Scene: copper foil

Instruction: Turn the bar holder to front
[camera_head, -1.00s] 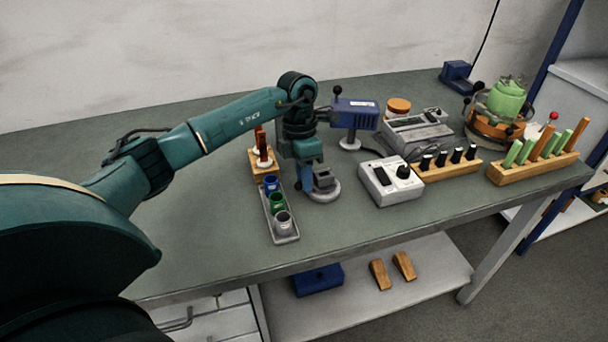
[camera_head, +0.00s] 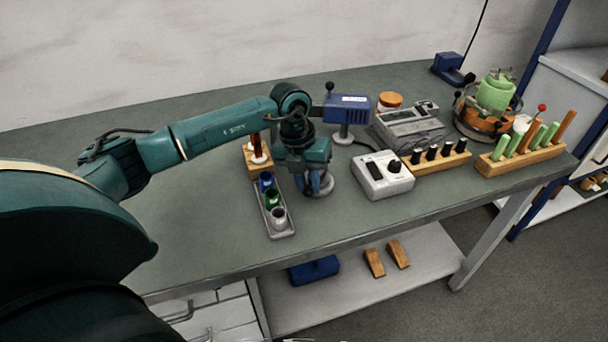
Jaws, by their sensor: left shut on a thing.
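My left gripper (camera_head: 315,180) points down over a round grey base (camera_head: 322,193) on the bench, which I take to be the bar holder's foot. It is shut on the upper part of this holder; a bit of blue shows between the fingers. My wrist hides most of the holder, so I cannot tell which way it faces. A blue box-shaped unit (camera_head: 348,107) with a black-knobbed lever stands on a grey post just behind the wrist. My right gripper is not in view.
A grey tray (camera_head: 283,233) with three small cups lies left of the gripper, near a wooden stand (camera_head: 252,156). To the right are a white control box (camera_head: 391,182), a grey instrument (camera_head: 408,128) and wooden tool racks (camera_head: 520,161). The bench's left part is clear.

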